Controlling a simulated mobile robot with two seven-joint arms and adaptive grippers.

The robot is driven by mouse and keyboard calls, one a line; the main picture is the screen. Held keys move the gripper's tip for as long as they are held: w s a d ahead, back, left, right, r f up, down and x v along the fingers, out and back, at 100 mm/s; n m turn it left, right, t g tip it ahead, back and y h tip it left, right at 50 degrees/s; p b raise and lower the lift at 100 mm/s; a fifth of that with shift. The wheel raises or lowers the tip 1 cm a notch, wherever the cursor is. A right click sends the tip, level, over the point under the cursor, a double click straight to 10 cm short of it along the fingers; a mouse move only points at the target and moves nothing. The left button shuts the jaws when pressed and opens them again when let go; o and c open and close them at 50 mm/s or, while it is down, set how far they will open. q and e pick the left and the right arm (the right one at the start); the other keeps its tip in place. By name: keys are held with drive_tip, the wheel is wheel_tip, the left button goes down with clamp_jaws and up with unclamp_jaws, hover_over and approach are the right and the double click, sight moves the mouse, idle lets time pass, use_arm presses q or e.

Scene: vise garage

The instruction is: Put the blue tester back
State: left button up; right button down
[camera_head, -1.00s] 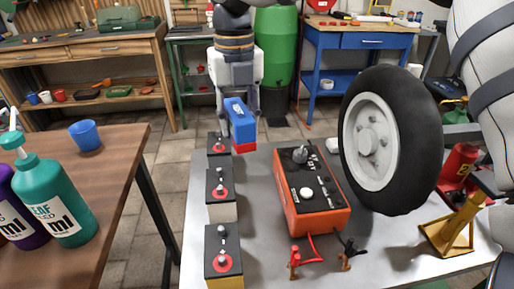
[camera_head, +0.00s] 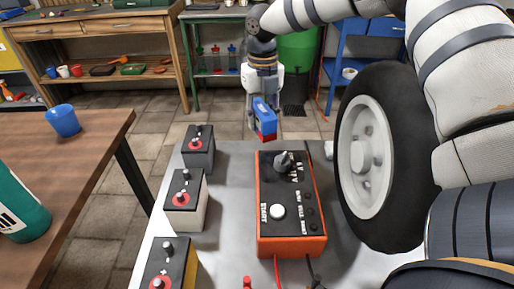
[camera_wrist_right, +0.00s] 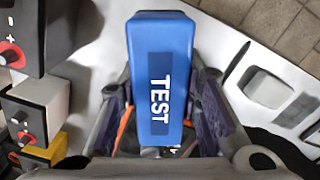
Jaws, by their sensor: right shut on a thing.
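The blue tester (camera_head: 264,115), with a red lower end, hangs in my right gripper (camera_head: 262,102) above the far side of the grey table, just behind the orange charger. In the right wrist view the tester (camera_wrist_right: 160,75) shows its TEST label between the two fingers, which are shut on it. It appears to be clear of the tabletop. The left gripper is not in view.
The orange charger (camera_head: 290,235) stands on the grey table (camera_head: 222,225). Several batteries, including the far one (camera_head: 198,152), line its left side. A wheel (camera_head: 372,160) stands on the right. A blue cup (camera_head: 63,121) is on the wooden table.

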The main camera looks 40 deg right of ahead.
sight(261, 109)
wheel_tip(261, 109, down, 9)
drive_tip(key=shift+a+r, duration=0.1)
drive_tip(key=shift+b, duration=0.3)
drive_tip(key=shift+f, duration=0.25)
drive_tip(key=c, duration=1.2)
unclamp_jaws()
wheel_tip(261, 109, up, 12)
drive_tip(key=shift+r+p, duration=0.25)
drive_tip(key=shift+p, duration=0.2)
